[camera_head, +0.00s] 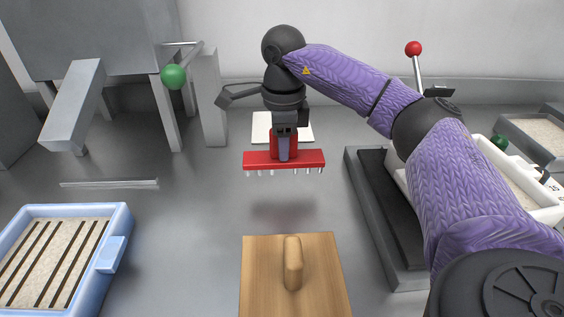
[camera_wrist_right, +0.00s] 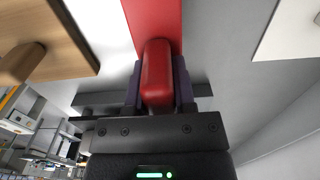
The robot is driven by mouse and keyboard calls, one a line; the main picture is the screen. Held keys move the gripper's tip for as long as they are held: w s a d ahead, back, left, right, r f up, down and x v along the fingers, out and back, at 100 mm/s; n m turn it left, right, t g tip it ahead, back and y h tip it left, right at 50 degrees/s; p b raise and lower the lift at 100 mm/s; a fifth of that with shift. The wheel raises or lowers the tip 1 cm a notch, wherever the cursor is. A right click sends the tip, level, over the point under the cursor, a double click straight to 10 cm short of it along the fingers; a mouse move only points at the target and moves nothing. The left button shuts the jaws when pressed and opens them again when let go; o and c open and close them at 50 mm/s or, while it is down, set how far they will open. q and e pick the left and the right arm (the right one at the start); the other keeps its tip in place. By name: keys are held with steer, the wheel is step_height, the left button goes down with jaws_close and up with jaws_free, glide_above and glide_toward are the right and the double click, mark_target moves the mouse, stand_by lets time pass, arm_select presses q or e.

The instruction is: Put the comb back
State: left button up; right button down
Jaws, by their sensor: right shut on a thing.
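The comb (camera_head: 260,161) is a red bar with a red handle and several pale teeth pointing down. My right gripper (camera_head: 284,150) is shut on its handle and holds it above the grey table, with a shadow beneath it. In the right wrist view the red handle (camera_wrist_right: 157,75) sits between the two fingers of my right gripper (camera_wrist_right: 158,90). A white flat plate (camera_head: 262,127) lies on the table behind the comb; it also shows in the right wrist view (camera_wrist_right: 290,32). My left gripper is not in view.
A wooden board with a handle (camera_head: 263,290) lies in front of the comb. A blue tray (camera_head: 118,225) with dark-striped filling stands at the left. A dark-topped grey block (camera_head: 385,220) and a white container (camera_head: 548,213) are at the right. Grey machinery with a green knob (camera_head: 173,77) stands at back left.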

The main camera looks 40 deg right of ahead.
mark_target(283, 165)
step_height(283, 165, down, 5)
steer(key=shift+f+b, duration=0.1)
steer(key=shift+b, duration=0.8)
steer(key=shift+c, duration=2.2)
jaws_free()
step_height(283, 165, up, 12)
steer(key=p, duration=0.5)
steer(key=shift+p, duration=0.35)
steer(key=shift+r, duration=0.3)
